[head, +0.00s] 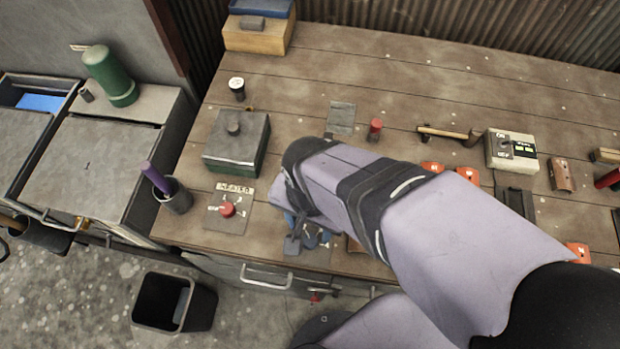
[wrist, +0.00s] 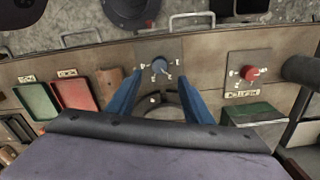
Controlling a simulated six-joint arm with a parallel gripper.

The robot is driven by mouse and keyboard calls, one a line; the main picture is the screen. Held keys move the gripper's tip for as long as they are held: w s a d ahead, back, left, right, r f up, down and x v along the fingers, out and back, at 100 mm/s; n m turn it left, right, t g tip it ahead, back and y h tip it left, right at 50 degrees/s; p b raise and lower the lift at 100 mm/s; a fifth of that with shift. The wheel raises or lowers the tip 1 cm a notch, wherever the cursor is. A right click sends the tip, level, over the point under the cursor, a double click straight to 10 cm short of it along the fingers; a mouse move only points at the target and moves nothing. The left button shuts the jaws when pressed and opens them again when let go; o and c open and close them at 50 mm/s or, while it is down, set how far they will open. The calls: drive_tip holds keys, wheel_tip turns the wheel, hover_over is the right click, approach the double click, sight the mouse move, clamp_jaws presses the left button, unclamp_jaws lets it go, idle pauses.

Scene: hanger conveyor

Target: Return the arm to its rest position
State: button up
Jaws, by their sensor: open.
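My arm (head: 440,250) reaches from the lower right of the head view to the table's front edge. My gripper (head: 297,222) is at the end of it, low over the front of the table and partly hidden by my wrist. In the wrist view my gripper (wrist: 160,77) shows two blue fingers spread apart with nothing held between them. A blue knob (wrist: 160,66) on a dark dial plate (wrist: 148,49) lies in the gap beyond the fingertips. In the head view this dial plate (head: 316,256) is partly covered by my gripper. I cannot tell the height of the fingertips above it.
A red knob (head: 227,209) on a plate, a lidded green box (head: 236,146) and a cup (head: 177,197) with a purple-handled tool stand to the left. A red cylinder (head: 375,130), a hammer (head: 447,133) and a switch box (head: 511,151) lie behind my arm. The back middle of the table is clear.

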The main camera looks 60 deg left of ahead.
idle(0.3)
